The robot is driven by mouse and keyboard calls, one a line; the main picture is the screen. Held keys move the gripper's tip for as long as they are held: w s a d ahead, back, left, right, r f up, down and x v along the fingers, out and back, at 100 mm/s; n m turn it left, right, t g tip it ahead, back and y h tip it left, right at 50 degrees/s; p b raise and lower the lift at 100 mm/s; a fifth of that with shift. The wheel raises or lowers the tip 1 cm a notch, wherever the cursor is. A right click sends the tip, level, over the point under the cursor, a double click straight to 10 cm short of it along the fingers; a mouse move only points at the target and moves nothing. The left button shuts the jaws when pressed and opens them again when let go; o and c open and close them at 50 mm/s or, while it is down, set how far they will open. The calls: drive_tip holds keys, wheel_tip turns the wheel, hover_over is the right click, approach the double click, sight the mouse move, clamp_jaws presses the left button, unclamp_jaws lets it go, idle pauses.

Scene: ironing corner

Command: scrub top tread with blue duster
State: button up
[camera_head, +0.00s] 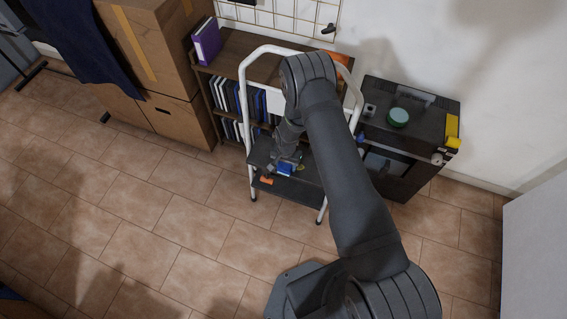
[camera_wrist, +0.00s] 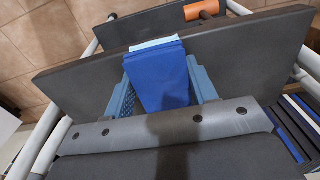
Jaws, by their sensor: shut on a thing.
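The blue duster (camera_wrist: 160,80) is held between the two blue-grey fingers of my gripper (camera_wrist: 163,72), with a paler blue edge at its far end. The dark top tread (camera_wrist: 75,75) of the white-framed step ladder (camera_head: 246,115) lies under the duster in the wrist view. I cannot tell whether the duster touches it. In the head view my gripper (camera_head: 287,164) is over the ladder's treads, with a small patch of the duster (camera_head: 285,169) showing. My arm hides part of the ladder.
An orange-handled thing (camera_head: 266,181) lies on the lower tread (camera_head: 295,191). A bookshelf (camera_head: 230,45) stands behind the ladder, cardboard boxes (camera_head: 150,60) to its left. A dark cabinet (camera_head: 420,130) with a green round thing (camera_head: 398,117) stands to its right. The tiled floor in front is clear.

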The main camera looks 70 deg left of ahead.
sight(303, 174)
drive_tip(key=shift+w+d+f, duration=0.15)
drive_tip(key=shift+w+d, duration=0.3)
drive_tip(key=shift+d, duration=0.1)
drive_tip(key=shift+r, duration=0.55)
drive_tip(key=shift+w, duration=0.1)
drive_tip(key=shift+w+d, duration=2.05)
drive_tip(key=shift+d, duration=0.05)
drive_tip(key=shift+f, duration=0.45)
